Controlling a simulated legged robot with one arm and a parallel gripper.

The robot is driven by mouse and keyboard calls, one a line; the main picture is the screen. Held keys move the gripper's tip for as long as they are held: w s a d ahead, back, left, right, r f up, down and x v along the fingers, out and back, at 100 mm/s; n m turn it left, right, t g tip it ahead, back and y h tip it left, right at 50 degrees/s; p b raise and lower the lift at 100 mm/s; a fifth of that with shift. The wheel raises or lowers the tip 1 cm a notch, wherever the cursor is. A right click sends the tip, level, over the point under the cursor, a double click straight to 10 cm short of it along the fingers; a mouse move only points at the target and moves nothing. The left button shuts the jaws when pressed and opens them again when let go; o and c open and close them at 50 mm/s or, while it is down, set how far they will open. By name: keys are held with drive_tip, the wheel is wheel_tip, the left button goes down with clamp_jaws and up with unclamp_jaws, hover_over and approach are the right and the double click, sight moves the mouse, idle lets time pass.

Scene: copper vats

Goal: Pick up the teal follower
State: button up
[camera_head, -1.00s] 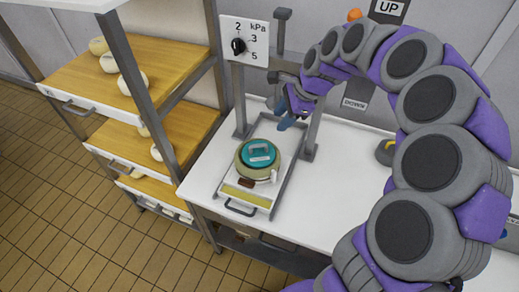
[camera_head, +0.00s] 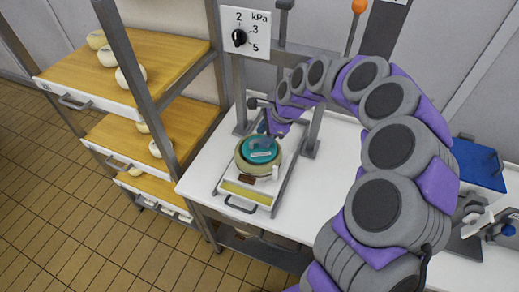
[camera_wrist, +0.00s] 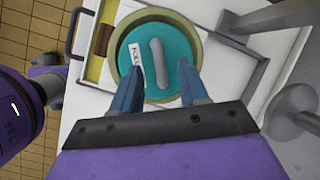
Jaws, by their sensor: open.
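The teal follower (camera_head: 259,150) is a round teal disc with a grey bar handle and a white label. It sits inside the rim of a beige round mould (camera_head: 243,161) on a tray under the press frame. In the wrist view the follower (camera_wrist: 157,90) lies just beyond my fingertips, with its handle between the lines of the two fingers. My gripper (camera_wrist: 160,75) is open and empty, its blue fingers over the near part of the follower and mould. In the head view my gripper (camera_head: 268,128) is at the follower's far side, partly hidden by my arm. Contact cannot be told.
The tray (camera_head: 264,206) has a front handle. The press posts (camera_head: 312,133) and a kPa dial panel (camera_head: 246,32) stand behind. A wooden rack (camera_head: 160,60) with pale cheeses is left. A blue box (camera_head: 480,163) is right. White tabletop (camera_head: 300,205) is clear in front.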

sight(251, 151)
drive_tip(key=x, duration=0.2)
drive_tip(key=shift+w+a+f, duration=0.1)
drive_tip(key=shift+a+f, duration=0.05)
drive_tip(key=shift+f, duration=0.15)
clamp_jaws()
idle(0.4)
